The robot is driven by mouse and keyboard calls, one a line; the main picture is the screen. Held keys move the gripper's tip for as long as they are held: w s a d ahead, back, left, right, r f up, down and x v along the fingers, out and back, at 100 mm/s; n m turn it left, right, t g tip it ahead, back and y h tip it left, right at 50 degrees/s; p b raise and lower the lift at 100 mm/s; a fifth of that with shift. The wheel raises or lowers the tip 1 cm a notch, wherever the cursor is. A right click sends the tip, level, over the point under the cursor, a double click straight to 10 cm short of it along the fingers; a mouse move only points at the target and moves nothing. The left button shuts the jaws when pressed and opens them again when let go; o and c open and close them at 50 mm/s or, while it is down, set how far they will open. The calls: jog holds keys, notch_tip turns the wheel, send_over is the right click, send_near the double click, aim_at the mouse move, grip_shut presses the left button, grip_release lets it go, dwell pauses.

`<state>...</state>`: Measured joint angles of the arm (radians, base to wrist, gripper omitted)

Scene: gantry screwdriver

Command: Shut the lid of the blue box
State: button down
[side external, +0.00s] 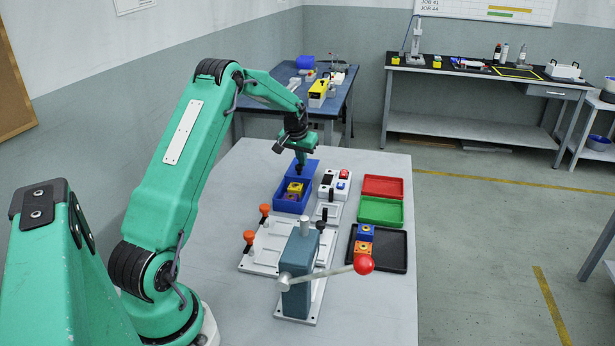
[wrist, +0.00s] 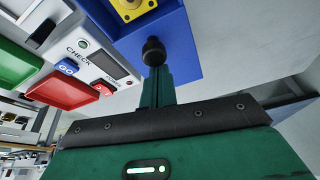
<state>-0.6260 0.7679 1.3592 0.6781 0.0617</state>
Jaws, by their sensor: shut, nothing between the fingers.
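The blue box (side external: 291,207) stands on the grey table with its lid (side external: 312,167) open at its far side. Yellow and purplish parts lie inside the box. My gripper (side external: 300,166) is shut and empty, pointing down in front of the lid, above the far end of the box. In the wrist view my shut gripper tip (wrist: 153,48) shows dark against a blue surface of the box or lid (wrist: 187,45). I cannot tell whether it touches. A yellow part (wrist: 131,8) shows at the top edge there.
A white check unit (side external: 335,184) with buttons stands close right of the box. Red (side external: 383,187) and green (side external: 380,211) trays lie further right. A clamp fixture with orange knobs (side external: 249,237) and a red-balled lever (side external: 363,264) stand nearer the camera.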

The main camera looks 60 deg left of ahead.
jog(key=shift+s+d, duration=0.1)
jog(key=s+d, duration=0.8)
jog(key=shift+d, duration=0.1)
jog(key=shift+s+d+f, duration=0.1)
jog(key=shift+s+d, duration=0.35)
jog(key=shift+s, duration=0.1)
dwell(0.4)
jog(key=shift+w+a, duration=0.6)
jog(key=shift+w, duration=0.3)
jog(key=shift+w+a, duration=0.55)
jog(key=shift+w, duration=0.35)
jog(key=v, duration=1)
jog(key=shift+r, duration=0.2)
